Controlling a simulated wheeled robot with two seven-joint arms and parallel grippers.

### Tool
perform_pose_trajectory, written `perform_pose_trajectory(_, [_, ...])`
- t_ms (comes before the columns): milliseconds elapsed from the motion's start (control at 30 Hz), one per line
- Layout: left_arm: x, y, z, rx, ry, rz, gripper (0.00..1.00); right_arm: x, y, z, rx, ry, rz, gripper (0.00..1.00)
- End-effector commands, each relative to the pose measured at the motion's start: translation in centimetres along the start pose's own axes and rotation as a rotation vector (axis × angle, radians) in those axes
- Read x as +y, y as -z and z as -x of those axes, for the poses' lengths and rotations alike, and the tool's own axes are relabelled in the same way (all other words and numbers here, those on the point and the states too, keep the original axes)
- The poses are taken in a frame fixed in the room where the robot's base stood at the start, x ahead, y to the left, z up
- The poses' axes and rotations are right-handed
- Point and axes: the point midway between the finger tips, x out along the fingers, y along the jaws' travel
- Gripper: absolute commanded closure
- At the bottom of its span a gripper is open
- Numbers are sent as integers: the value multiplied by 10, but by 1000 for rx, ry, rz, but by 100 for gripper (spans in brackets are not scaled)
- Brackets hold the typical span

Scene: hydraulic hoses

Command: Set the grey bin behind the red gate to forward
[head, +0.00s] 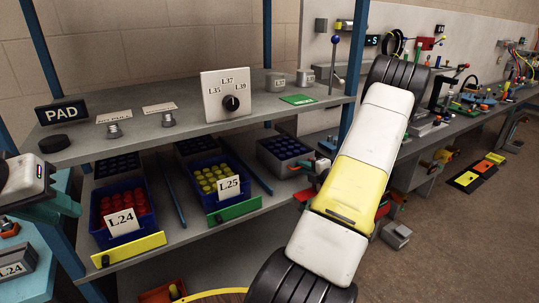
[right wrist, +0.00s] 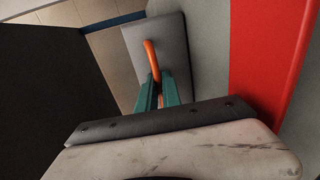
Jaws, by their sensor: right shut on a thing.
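The grey bin (head: 292,169) stands on the lower shelf, right of the blue bins, with dark round pieces inside. My right arm covers the shelf edge in front of it. In the right wrist view a broad red strip (right wrist: 262,60), which looks like the red gate, runs down the right side. My right gripper (right wrist: 158,98) has its teal fingers shut on an orange handle (right wrist: 151,55) in front of a grey plate (right wrist: 172,42). I cannot tell whether that plate belongs to the bin.
A blue bin of red pieces (head: 105,228) stands behind a yellow gate (head: 130,250). A blue bin of yellow pieces (head: 203,198) stands behind a green gate (head: 234,210). The upper shelf carries a dial plate (head: 215,103). A blue post (head: 350,80) stands near my right arm.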

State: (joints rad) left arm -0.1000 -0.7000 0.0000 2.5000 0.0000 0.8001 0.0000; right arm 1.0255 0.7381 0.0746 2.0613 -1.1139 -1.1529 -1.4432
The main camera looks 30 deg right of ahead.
Motion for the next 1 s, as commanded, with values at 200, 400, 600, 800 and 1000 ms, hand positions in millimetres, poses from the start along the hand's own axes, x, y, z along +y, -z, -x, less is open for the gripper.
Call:
perform_pose_trajectory(200, [0, 0, 0, 0, 0, 0, 74, -5, 0, 24, 0, 1, 0, 100])
perform_pose_trajectory(400, [0, 0, 0, 0, 0, 0, 74, -7, 0, 30, 1, 1, 1, 100])
perform_pose_trajectory(600, [0, 0, 0, 0, 0, 0, 74, -7, 0, 30, 0, 3, 0, 100])
perform_pose_trajectory(800, [0, 0, 0, 0, 0, 0, 74, -7, 0, 30, 0, 3, 0, 70])
perform_pose_trajectory(1000, [0, 0, 0, 0, 0, 0, 74, -6, 0, 29, 1, 1, 0, 70])
